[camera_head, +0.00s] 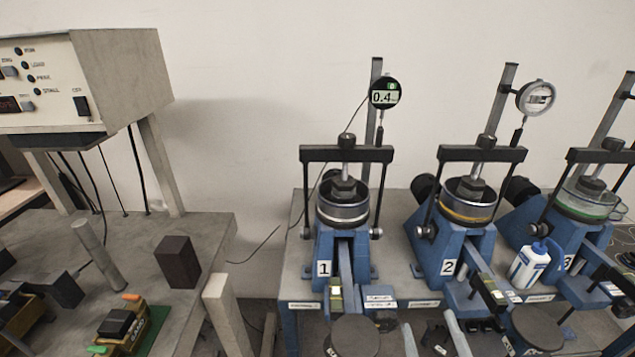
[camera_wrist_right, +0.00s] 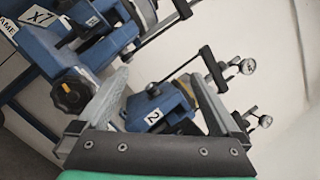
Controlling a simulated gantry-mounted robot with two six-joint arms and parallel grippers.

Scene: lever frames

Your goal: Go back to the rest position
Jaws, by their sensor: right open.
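My right gripper (camera_head: 432,324) shows at the bottom of the head view as two pale fingertips pointing up, apart, in front of the gap between lever frames 1 and 2. In the right wrist view the gripper (camera_wrist_right: 157,85) has a finger on each side with nothing held between them; frame 2 (camera_wrist_right: 180,105) shows beyond, through the gap. I cannot make out my left gripper in either view.
Blue lever frame 1 (camera_head: 324,245), frame 2 (camera_head: 452,248) and frame 3 (camera_head: 560,240) stand along the right bench. A white-and-blue bottle (camera_head: 528,265) stands before frame 3. A control box (camera_head: 120,75) stands over the left table. Open wall space lies above the frames.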

